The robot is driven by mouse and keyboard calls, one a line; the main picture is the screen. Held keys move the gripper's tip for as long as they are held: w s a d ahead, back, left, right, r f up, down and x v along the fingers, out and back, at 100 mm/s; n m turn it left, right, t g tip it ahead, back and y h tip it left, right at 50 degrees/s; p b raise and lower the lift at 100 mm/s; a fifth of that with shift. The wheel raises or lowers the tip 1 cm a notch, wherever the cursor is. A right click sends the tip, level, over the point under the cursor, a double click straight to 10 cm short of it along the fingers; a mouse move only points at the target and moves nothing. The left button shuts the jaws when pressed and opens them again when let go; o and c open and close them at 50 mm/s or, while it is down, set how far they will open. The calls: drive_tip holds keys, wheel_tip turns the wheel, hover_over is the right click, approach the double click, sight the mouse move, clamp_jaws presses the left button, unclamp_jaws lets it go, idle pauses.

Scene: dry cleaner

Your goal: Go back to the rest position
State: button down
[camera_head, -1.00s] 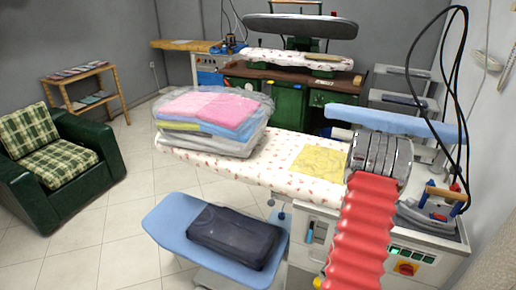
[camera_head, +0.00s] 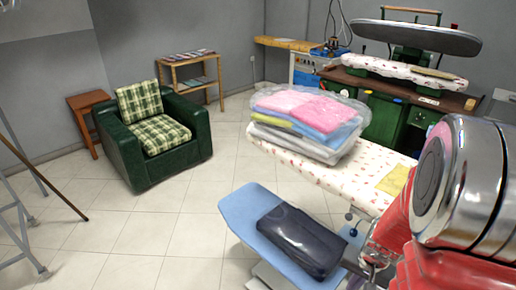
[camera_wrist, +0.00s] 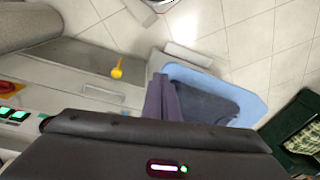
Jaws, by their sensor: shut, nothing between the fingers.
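My gripper (camera_wrist: 164,84) shows in the wrist view as two dark purplish fingers drawn together, with nothing visible between them. It points down over the near edge of the light blue board. In the head view my red-sleeved, silver-jointed arm fills the lower right and largely hides the gripper. A dark folded garment (camera_head: 301,240) lies on the light blue board (camera_head: 245,207); both also show in the wrist view, the garment (camera_wrist: 212,105) just beyond the fingers.
A bagged stack of folded laundry (camera_head: 305,125) sits on the patterned ironing board (camera_head: 345,185). A green armchair (camera_head: 150,150), a shelf (camera_head: 190,82) and a pressing machine (camera_head: 410,65) stand behind. A ladder-like frame (camera_head: 25,215) is at left. The tiled floor (camera_head: 165,230) between is clear.

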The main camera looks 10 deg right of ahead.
drive_tip(key=s+a+r+n+t, duration=0.1)
drive_tip(key=a+r+n, duration=0.3)
drive_tip(key=a+r, duration=0.7)
drive_tip(key=s+a+r+n+t, duration=0.1)
drive_tip(key=a+r+n+t, duration=0.2)
drive_tip(key=a+r, duration=0.7)
wheel_tip(320, 180, up, 5)
drive_tip(key=shift+a+r+n, duration=0.1)
drive_tip(key=shift+a+n, duration=0.3)
drive_tip(key=shift+n, duration=0.7)
drive_tip(key=shift+d, duration=0.15)
